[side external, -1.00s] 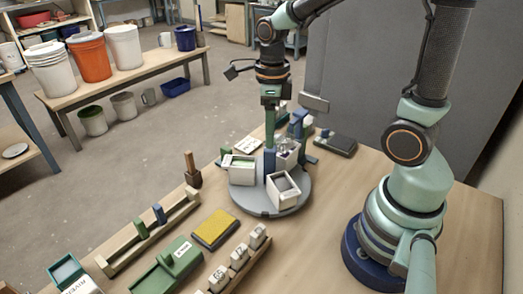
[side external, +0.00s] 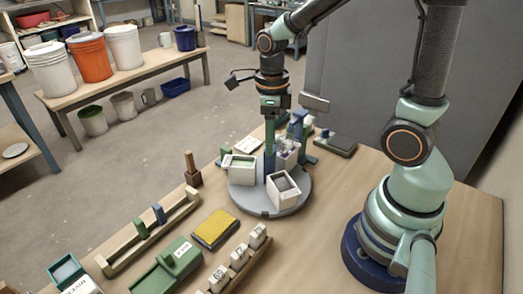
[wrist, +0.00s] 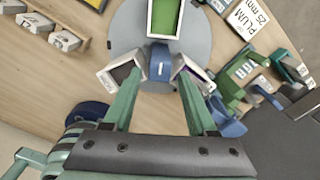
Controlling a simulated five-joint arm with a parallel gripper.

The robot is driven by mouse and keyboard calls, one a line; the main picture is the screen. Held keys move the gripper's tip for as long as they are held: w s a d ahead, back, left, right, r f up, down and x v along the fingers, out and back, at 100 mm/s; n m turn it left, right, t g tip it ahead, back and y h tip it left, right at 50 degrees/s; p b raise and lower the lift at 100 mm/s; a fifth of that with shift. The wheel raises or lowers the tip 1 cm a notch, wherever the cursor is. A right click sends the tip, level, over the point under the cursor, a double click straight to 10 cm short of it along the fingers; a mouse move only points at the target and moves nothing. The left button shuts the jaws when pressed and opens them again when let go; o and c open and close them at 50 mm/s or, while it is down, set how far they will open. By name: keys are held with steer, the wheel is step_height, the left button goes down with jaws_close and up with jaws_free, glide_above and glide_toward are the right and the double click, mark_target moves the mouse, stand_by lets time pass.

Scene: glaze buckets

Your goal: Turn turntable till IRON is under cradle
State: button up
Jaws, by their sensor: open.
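The grey turntable (side external: 263,209) carries three square white buckets around a blue post, which also shows in the wrist view (wrist: 158,62). One bucket (side external: 240,168) has green inside, one (side external: 284,192) looks dark inside, and one (side external: 289,156) at the back shows some purple. No IRON label is readable. A blue and green upright stand (side external: 299,127) is behind the turntable; I cannot tell whether it is the cradle. My gripper (wrist: 158,78) is open and points down, its fingers on either side of the blue post. Contact is not clear.
A card reading PLUM 25 mm (wrist: 246,17) lies by the turntable. A dark flat box (side external: 336,144) is behind.

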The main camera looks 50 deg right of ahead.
mark_target(268, 167)
steer(key=shift+f, duration=1.2)
steer(key=shift+c, duration=0.3)
jaws_close()
steer(key=n, duration=0.6)
steer(key=shift+n, duration=1)
steer(key=n, duration=0.3)
steer(key=shift+n, duration=0.4)
steer(key=n, duration=0.4)
